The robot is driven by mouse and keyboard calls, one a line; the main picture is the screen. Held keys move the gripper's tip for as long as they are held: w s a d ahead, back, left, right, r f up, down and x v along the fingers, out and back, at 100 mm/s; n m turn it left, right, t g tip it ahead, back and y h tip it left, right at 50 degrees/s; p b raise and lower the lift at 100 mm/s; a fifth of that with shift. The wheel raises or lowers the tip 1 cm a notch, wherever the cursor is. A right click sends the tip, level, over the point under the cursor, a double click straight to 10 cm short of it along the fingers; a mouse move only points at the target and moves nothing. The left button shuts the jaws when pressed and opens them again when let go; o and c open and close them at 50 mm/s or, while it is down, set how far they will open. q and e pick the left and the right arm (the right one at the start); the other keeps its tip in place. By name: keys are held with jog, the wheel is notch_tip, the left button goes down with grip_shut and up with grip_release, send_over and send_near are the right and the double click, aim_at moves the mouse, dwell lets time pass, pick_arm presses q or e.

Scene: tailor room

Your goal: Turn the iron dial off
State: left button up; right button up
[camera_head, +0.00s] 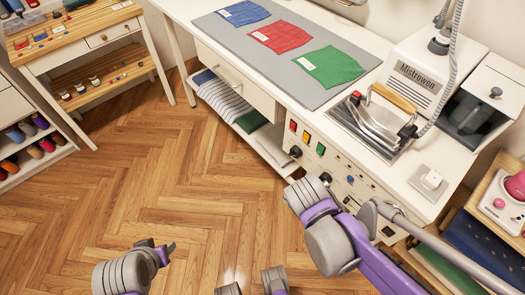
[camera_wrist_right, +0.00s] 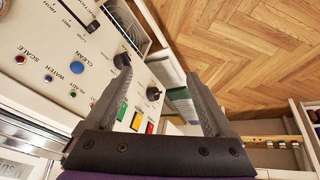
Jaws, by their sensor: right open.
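The ironing station (camera_head: 400,165) has a front panel with red, orange and green switches and several black dials. One black dial (camera_wrist_right: 154,93) shows between the fingers of my open, empty right gripper (camera_wrist_right: 157,74) in the right wrist view. A second black knob (camera_wrist_right: 122,59) is by the left fingertip. A third dial (camera_wrist_right: 91,26), marked LOW, MID and HIGH, is at the top left. I cannot tell whether the fingers touch anything. In the head view a black dial (camera_head: 295,152) sits left on the panel. My left gripper (camera_head: 158,254) is low at the left, over the floor, away from the panel.
The iron (camera_head: 385,118) rests on its stand on the white table. A grey mat (camera_head: 220,40) holds blue, red and green cloths. A shelf with folded fabric (camera_head: 225,100) is below. A wooden desk (camera_head: 70,35) stands at the left. The parquet floor between is clear.

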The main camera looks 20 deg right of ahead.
jog(key=w+f+m+h+b, duration=0.2)
jog(key=w+f+h+b, duration=0.1)
jog(key=w+f, duration=0.25)
jog(key=m+t+h+b, duration=0.4)
jog(key=m+h+b, duration=0.4)
jog(key=m+h, duration=0.2)
send_near(295, 153)
pick_arm(q)
notch_tip(295, 153, down, 16)
jog(key=w+a+b, duration=0.1)
jog(key=shift+w+g, duration=0.2)
jog(key=shift+g, duration=0.1)
pick_arm(e)
jog(key=f+x, duration=0.1)
jog(key=x, duration=0.7)
jog(key=shift+w+m+t, duration=0.25)
jog(key=shift+m+t, duration=0.05)
pick_arm(q)
jog(key=shift+r, duration=0.1)
pick_arm(e)
jog(key=shift+f, duration=0.15)
jog(key=shift+c, duration=0.2)
jog(key=shift+b, duration=0.3)
jog(key=c, duration=1.3)
